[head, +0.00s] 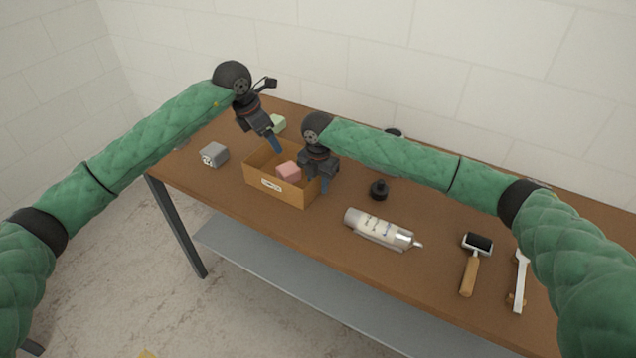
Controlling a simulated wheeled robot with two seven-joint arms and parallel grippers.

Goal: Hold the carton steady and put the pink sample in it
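The carton (258,186) is an open tan box with a white label on its front wall, standing on the table. The pink sample (288,170) is a small block seen inside the carton's walls, near the middle right. My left gripper (274,144) points down at the carton's back side, with a blue finger showing and nothing seen in it. My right gripper (323,183) points down at the carton's right wall, with a blue finger just outside it. Whether either gripper touches the carton or is open or shut is unclear.
A grey block (214,155) lies left of the carton, and a green block (278,123) behind it. To the right are a black weight-like object (379,190), a white bottle (382,229), a roller (472,265) and a white tool (520,280). The table's (330,235) front edge is near.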

